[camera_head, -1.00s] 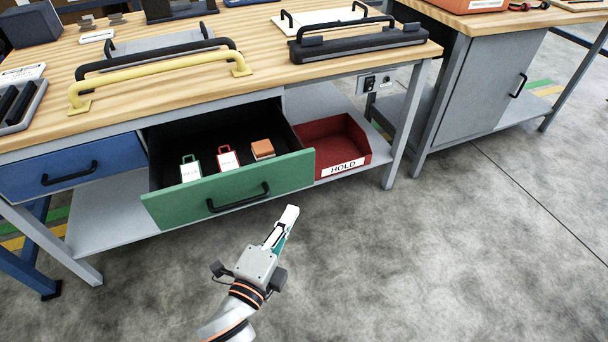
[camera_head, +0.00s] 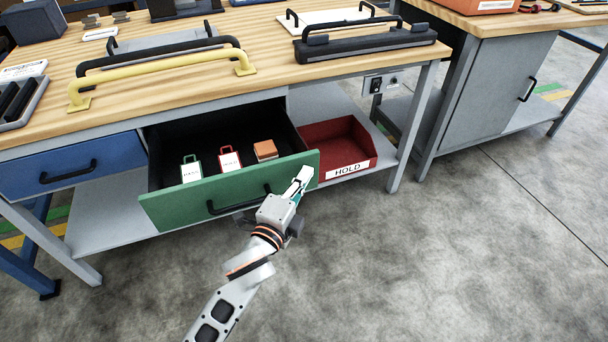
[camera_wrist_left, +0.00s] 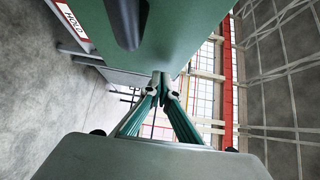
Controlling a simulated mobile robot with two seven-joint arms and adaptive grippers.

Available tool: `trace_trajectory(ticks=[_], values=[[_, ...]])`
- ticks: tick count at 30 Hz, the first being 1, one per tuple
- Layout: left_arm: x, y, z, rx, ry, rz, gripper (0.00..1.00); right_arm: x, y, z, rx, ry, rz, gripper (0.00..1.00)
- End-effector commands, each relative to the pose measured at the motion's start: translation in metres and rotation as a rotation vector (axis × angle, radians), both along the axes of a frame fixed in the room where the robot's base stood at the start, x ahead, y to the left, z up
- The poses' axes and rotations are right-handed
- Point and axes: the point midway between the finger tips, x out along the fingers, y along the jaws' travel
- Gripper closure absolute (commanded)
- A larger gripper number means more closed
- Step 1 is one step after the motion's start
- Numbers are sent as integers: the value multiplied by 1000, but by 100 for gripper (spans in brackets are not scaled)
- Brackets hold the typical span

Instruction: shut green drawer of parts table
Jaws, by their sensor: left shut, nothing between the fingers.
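The green drawer (camera_head: 170,207) of the parts table (camera_head: 262,70) is pulled open, with a dark bar handle (camera_head: 228,207) on its front. My left gripper (camera_head: 304,176) is shut and empty, at the right end of the drawer front. In the left wrist view the shut fingertips (camera_wrist_left: 160,82) are close to the green front (camera_wrist_left: 190,30); I cannot tell if they touch. The right gripper is not in view.
A red HOLD bin (camera_head: 345,146) stands on the lower shelf, right of the drawer. A blue drawer (camera_head: 85,168) at the left is shut. A grey cabinet (camera_head: 478,100) stands at the right. The floor (camera_head: 430,260) in front is clear.

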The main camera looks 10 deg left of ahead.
Motion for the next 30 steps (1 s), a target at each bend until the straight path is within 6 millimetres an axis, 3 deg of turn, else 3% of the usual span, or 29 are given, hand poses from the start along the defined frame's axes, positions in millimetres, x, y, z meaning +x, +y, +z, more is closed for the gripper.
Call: trace_trajectory(ticks=[17, 23, 30], values=[[8, 6, 1, 2, -2, 1, 100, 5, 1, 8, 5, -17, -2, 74], [28, 20, 5, 4, -7, 1, 100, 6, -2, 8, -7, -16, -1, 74], [68, 47, 6, 5, -7, 2, 100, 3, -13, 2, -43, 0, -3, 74]])
